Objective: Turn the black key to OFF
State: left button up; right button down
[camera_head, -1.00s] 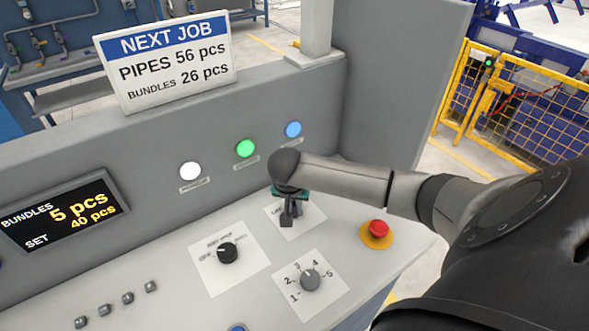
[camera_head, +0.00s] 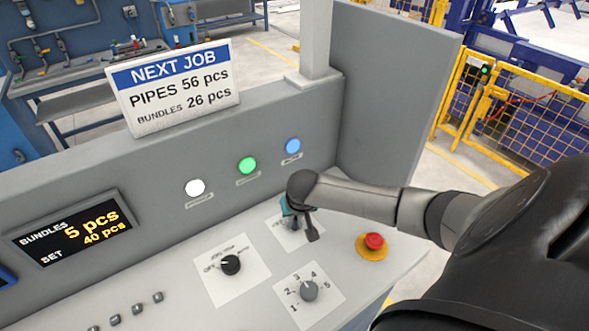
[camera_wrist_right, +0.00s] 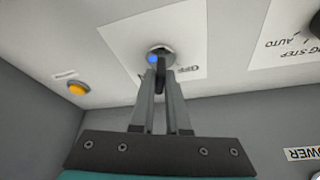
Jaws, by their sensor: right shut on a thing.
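The black key (camera_wrist_right: 161,72) shows in the right wrist view between the two fingers of my right gripper (camera_wrist_right: 163,85). It sits at a round metal switch (camera_wrist_right: 162,50) on a white label plate (camera_wrist_right: 196,30) marked "OFF" at one side. A small blue spot shows by the switch. In the head view my right gripper (camera_head: 305,228) is over that plate (camera_head: 277,232), tilted toward the lower right. The fingers are shut on the key. The gripper and arm hide the key in the head view. My left gripper is in neither view.
A red emergency button (camera_head: 374,241) stands right of the gripper. A black selector (camera_head: 230,264) and a grey numbered knob (camera_head: 309,291) sit nearer on the panel. White, green (camera_head: 247,165) and blue lamps line the upright wall behind.

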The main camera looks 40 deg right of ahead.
jog(key=shift+d+r+n+y+p, duration=0.15)
jog(key=shift+n+y+p, duration=0.3)
jog(key=shift+n, duration=0.55)
jog(key=shift+n+y+p, duration=0.3)
jog(key=shift+n+y, duration=0.05)
jog(key=shift+n, duration=0.55)
jog(key=n, duration=0.1)
jog(key=n+y, duration=0.1)
jog(key=shift+d+f+n+t, duration=0.1)
jog(key=shift+f+n+t, duration=0.1)
jog(key=shift+n+t, duration=0.15)
jog(key=n+y+b, duration=0.1)
jog(key=n+b, duration=0.1)
jog(key=shift+f+n, duration=0.1)
jog(key=shift+n, duration=0.25)
jog(key=shift+d+n+g+y+b, duration=0.1)
jog(key=shift+n+g+y+b, duration=0.25)
jog(key=shift+n+b, duration=0.65)
jog(key=shift+n+g+y+b, duration=0.35)
jog(key=shift+n+b, duration=0.5)
jog(key=shift+n, duration=0.25)
jog(key=c, duration=0.9)
grip_release()
